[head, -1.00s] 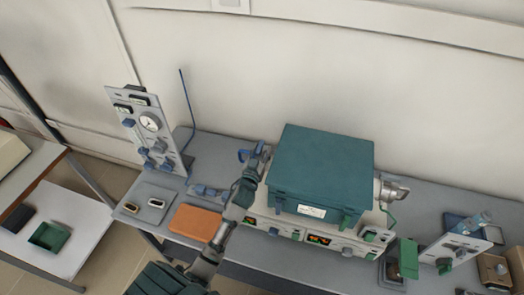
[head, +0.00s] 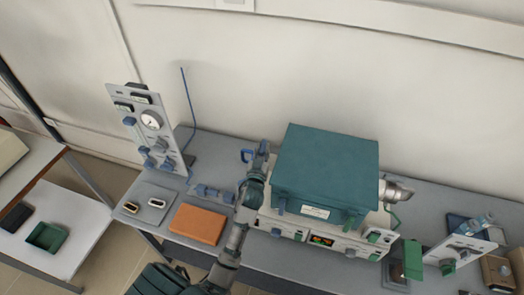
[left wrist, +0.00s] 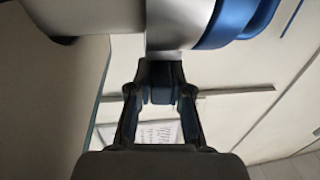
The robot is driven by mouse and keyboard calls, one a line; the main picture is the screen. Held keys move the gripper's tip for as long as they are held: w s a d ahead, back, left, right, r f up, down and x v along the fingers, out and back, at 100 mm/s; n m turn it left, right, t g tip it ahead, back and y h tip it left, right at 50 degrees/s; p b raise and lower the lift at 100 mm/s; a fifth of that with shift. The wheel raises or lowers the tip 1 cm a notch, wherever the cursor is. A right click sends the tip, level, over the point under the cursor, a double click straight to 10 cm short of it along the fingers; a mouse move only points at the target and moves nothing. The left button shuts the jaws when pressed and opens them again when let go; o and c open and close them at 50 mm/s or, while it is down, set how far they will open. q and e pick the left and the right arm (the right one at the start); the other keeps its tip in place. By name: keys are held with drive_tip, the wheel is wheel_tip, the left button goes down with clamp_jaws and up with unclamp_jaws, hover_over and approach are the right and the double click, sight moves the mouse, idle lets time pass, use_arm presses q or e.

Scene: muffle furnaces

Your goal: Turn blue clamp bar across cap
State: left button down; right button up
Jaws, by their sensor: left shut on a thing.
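My left gripper (head: 256,162) is at the left side of the teal furnace (head: 326,168), its arm coming up from the front. In the left wrist view, the gripper (left wrist: 160,98) is shut on a blue piece, which looks like the blue clamp bar (left wrist: 161,82). A grey metal body (left wrist: 172,28) and a curved blue part (left wrist: 238,20) are just beyond the fingertips; I cannot tell which is the cap. A blue part (head: 246,155) shows beside the gripper in the head view. The bar's angle across the cap is hidden. My right gripper is not in view.
A gauge panel (head: 147,130) with blue valves stands at the back left of the bench. An orange block (head: 198,225) and a grey plate (head: 150,202) lie in front of it. A metal tube (head: 397,192) sticks out of the furnace's right side.

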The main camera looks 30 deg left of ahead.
use_arm(q)
drive_tip(key=shift+f, duration=0.15)
drive_tip(key=c, duration=1.4)
unclamp_jaws()
drive_tip(key=o, duration=0.3)
drive_tip(key=shift+w, duration=0.2)
drive_tip(key=v, duration=1.2)
drive_tip(key=shift+d, duration=0.1)
